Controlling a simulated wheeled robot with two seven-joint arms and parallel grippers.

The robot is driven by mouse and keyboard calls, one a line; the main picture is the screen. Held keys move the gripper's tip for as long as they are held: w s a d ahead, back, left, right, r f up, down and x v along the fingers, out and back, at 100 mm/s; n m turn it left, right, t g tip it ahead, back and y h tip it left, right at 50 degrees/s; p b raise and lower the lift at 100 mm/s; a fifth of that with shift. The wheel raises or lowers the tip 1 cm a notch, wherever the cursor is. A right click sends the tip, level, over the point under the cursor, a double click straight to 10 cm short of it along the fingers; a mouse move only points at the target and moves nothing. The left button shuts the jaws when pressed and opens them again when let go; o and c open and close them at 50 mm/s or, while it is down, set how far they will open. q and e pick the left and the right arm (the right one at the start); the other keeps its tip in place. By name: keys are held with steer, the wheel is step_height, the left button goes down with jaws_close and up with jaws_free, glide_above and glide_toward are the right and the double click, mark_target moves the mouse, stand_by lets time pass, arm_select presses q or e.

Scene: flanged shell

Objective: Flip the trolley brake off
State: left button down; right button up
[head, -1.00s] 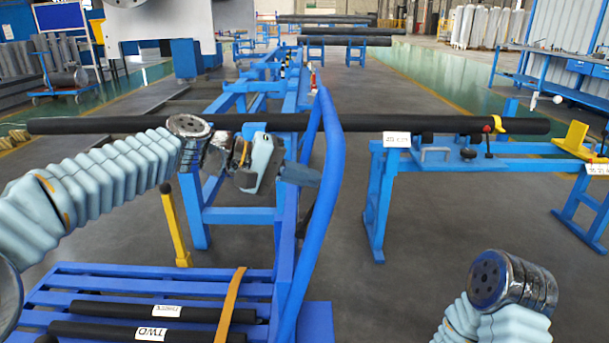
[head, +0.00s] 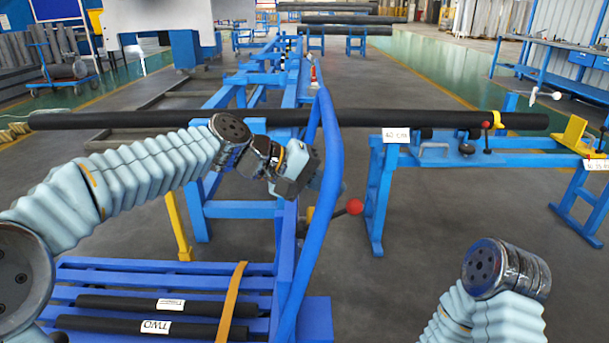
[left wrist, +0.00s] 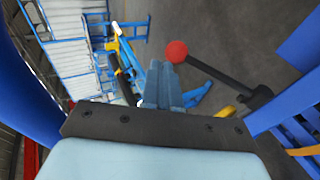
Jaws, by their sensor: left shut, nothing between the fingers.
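The trolley (head: 75,268) is blue with a slatted deck and a tall bent push handle (head: 331,130). A lever with a red ball knob (head: 354,206) sticks out to the right of the handle. In the left wrist view the red knob (left wrist: 177,51) tops a black rod that runs down right to a dark pivot (left wrist: 256,98). My left gripper (head: 326,170) is at the push handle, partly hidden behind its tube, above and left of the knob. Its fingers (left wrist: 162,85) are together and empty, apart from the knob in that picture. My right gripper is out of view.
Two dark bars (head: 135,327) and an orange strap (head: 232,305) lie on the deck. A long black pipe (head: 440,120) crosses behind the handle, over a blue stand (head: 375,215). A yellow post (head: 178,225) stands left. The floor right of the trolley is clear.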

arm_select(q)
steer(key=shift+s+b+x, duration=0.15)
steer(key=shift+x, duration=0.65)
steer(key=shift+s+b+x, duration=0.15)
steer(key=shift+x, duration=0.65)
steer(key=shift+f, duration=0.1)
steer(key=v, duration=1.3)
steer(key=shift+a, duration=0.35)
